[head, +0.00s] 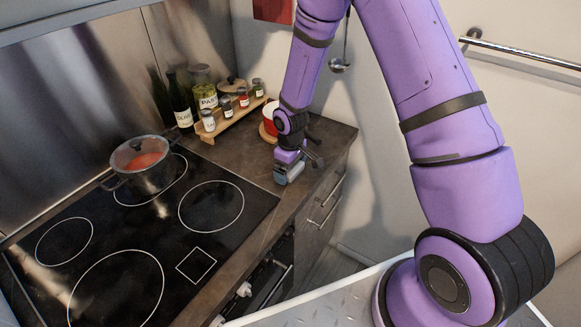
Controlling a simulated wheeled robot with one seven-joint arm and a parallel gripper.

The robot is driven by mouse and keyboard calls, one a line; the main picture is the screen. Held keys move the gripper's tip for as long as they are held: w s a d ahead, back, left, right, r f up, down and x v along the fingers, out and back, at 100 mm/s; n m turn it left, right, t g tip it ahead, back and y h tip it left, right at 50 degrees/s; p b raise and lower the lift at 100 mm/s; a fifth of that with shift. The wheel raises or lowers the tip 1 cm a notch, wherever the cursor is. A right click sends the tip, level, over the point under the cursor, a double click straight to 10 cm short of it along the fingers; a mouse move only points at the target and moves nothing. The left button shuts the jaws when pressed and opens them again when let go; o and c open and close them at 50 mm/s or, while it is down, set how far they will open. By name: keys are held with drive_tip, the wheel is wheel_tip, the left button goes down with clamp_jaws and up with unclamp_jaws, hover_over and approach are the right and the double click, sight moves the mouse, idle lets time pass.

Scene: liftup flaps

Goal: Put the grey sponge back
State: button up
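My gripper (290,166) is at the end of my purple arm, low over the front edge of the dark countertop, to the right of the cooktop. A small blue-grey block (289,174) shows right at its tip. I cannot tell whether this block is the grey sponge or part of the gripper. The fingers are too small and too hidden by the wrist to show whether they are open or shut. No other grey sponge can be made out in the head view.
A pot with red contents (142,163) stands on the black cooktop (150,250). A wooden rack (232,119) with jars, a bottle (180,102) and a red pot (270,118) stand at the back. Drawers (325,200) are below the counter. A wall rail (520,50) is at upper right.

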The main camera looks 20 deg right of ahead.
drive_tip(key=shift+r, duration=0.15)
drive_tip(key=s+d+r+m+t, duration=0.1)
drive_tip(key=s+r, duration=0.2)
drive_tip(key=r, duration=0.8)
drive_tip(key=s+d+r+m+t, duration=0.15)
drive_tip(key=s+r, duration=0.25)
drive_tip(key=r, duration=0.6)
drive_tip(key=s+d+r+m, duration=0.1)
drive_tip(key=s+d+r, duration=0.15)
drive_tip(key=r, duration=0.85)
drive_tip(key=s+d+r+m+t, duration=0.1)
drive_tip(key=s+r, duration=0.3)
drive_tip(key=s, duration=0.6)
drive_tip(key=s+d+r+m+t, duration=0.1)
drive_tip(key=s+r+m, duration=0.1)
drive_tip(key=s+r, duration=0.3)
drive_tip(key=shift+s+r+m+t, duration=0.3)
drive_tip(key=shift+s+m+t, duration=0.05)
drive_tip(key=shift+s, duration=2.05)
